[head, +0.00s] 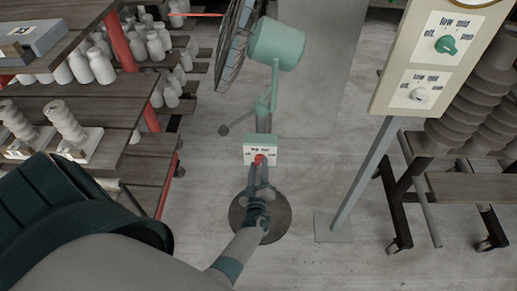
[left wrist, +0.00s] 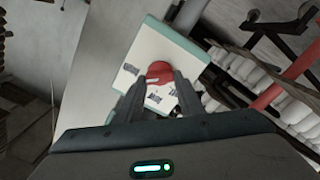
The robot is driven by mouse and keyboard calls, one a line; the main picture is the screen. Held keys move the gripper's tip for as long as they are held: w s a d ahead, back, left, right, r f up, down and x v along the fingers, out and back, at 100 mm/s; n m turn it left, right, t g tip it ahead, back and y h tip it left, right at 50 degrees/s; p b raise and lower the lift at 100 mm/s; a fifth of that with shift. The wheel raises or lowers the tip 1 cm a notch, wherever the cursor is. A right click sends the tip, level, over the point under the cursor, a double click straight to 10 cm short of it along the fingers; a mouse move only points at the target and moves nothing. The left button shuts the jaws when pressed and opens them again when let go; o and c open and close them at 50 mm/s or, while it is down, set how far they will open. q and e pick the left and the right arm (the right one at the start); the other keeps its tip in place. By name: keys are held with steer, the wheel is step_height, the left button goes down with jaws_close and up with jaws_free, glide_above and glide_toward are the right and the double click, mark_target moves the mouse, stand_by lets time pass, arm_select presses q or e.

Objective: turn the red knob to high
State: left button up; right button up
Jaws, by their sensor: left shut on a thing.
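The red knob (head: 259,159) is on the white front of a small control box (head: 262,148) with a green top, on the stand of a green fan (head: 276,45). In the left wrist view the red knob (left wrist: 159,72) sits on the white panel (left wrist: 150,50) with dark printed labels around it. My left gripper (head: 259,168) reaches up to the panel and is shut on the red knob, one finger on each side in the left wrist view (left wrist: 159,82). The knob's pointer is hidden, so its setting cannot be read. My right gripper is not in view.
A panel on a post (head: 430,70) at the right carries a green knob (head: 446,45) and a white knob (head: 420,95). Shelves with white bottles (head: 100,65) stand at the left, a rack of stacked pots (head: 470,105) at the right. The fan's round base (head: 243,215) is on the floor.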

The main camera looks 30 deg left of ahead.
arm_select(q)
steer(key=shift+m, duration=0.8)
steer(key=shift+d+m+p, duration=0.1)
steer(key=shift+m+p, duration=0.2)
steer(key=shift+m, duration=0.6)
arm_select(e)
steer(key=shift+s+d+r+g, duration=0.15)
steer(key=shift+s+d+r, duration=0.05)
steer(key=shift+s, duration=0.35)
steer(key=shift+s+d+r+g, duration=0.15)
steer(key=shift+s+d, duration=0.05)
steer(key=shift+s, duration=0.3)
arm_select(q)
steer(key=o, duration=1.1)
steer(key=shift+c, duration=0.2)
